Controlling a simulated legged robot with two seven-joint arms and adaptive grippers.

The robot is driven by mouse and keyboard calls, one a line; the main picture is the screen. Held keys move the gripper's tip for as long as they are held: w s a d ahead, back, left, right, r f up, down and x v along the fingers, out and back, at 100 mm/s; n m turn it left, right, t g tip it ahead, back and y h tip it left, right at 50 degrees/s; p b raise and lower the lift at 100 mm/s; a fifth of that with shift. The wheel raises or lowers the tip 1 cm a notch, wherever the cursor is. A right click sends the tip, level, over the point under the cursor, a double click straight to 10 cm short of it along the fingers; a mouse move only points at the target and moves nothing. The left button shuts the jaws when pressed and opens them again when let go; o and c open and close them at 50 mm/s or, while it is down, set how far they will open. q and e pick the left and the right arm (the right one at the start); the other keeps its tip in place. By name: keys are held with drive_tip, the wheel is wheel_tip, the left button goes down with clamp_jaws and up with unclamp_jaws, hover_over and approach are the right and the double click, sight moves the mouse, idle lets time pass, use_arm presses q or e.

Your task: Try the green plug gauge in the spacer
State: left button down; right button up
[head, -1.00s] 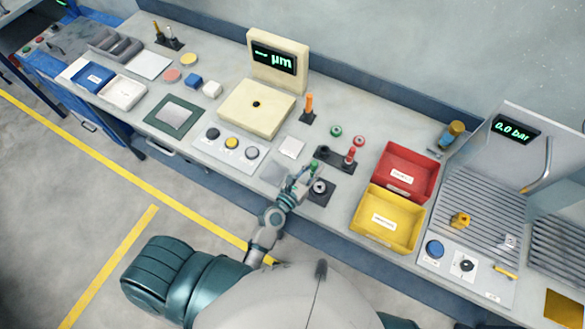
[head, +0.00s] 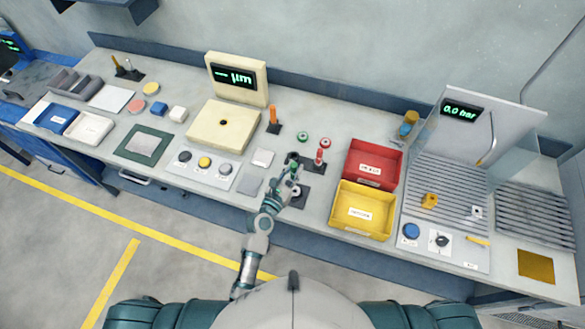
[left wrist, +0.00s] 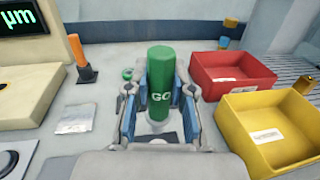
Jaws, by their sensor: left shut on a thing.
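My left gripper (head: 291,174) is shut on the green plug gauge (left wrist: 160,78), an upright green cylinder marked "GO". Its green top also shows in the head view (head: 295,164). In the left wrist view the gauge stands between the two fingers, with a pale lower part under the green. A dark square plate (head: 301,198) lies beside and below the gripper. The spacer on this plate is mostly hidden by the gripper, so I cannot tell whether the gauge touches or enters it. My right gripper is not in view.
A red-handled gauge (head: 320,154) stands in the dark holder behind the gripper. A green ring (head: 302,138) and a red ring (head: 324,142) lie behind it. The red bin (head: 373,164) and yellow bin (head: 361,211) stand to the right. An orange-handled tool (head: 272,117) stands further back.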

use_arm(q)
drive_tip(key=f+b, duration=0.1)
drive_tip(key=f, duration=0.1)
drive_tip(key=d+f+b, duration=0.1)
drive_tip(key=f+b, duration=0.1)
drive_tip(key=shift+w+f, duration=0.15)
drive_tip(key=shift+f, duration=0.05)
drive_tip(key=shift+a+f+b, duration=0.15)
drive_tip(key=shift+f+b, duration=0.45)
drive_tip(key=shift+f, duration=0.1)
drive_tip(key=shift+a+f+b, duration=0.25)
drive_tip(key=shift+f+b, duration=0.1)
drive_tip(key=shift+f, duration=0.1)
drive_tip(key=shift+d, duration=0.3)
drive_tip(key=shift+a, duration=0.3)
drive_tip(key=shift+a, duration=0.1)
drive_tip(key=shift+d+p, duration=0.3)
drive_tip(key=shift+p, duration=0.05)
drive_tip(key=shift+f, duration=0.25)
drive_tip(key=shift+r, duration=0.1)
idle(0.7)
